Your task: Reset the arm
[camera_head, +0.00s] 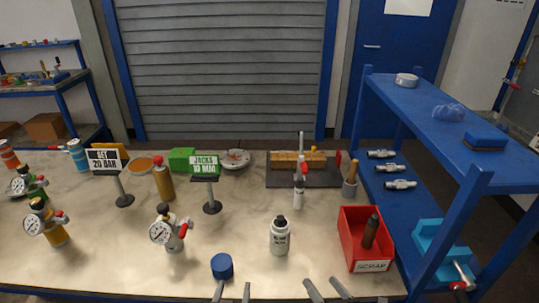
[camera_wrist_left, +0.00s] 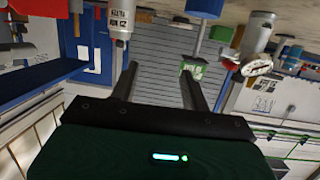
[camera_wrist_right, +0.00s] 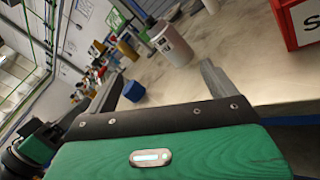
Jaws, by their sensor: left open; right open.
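My left gripper (camera_head: 231,292) is at the front edge of the table in the head view, its two fingertips apart with nothing between them. Its open fingers also show in the left wrist view (camera_wrist_left: 160,78). My right gripper (camera_head: 327,289) is at the front edge too, to the right of the left one, open and empty. Its spread fingers show in the right wrist view (camera_wrist_right: 160,80). A blue cylinder (camera_head: 222,266) stands just beyond the left gripper. A white bottle with a dark cap (camera_head: 280,238) stands beyond and between the two grippers.
A red SCRAP bin (camera_head: 365,250) holding a dark cylinder stands right of the bottle. Pressure gauges (camera_head: 164,232) and sign stands (camera_head: 204,168) occupy the table's left half. A blue shelf (camera_head: 440,110) borders the right. Bare tabletop (camera_head: 120,265) lies front left.

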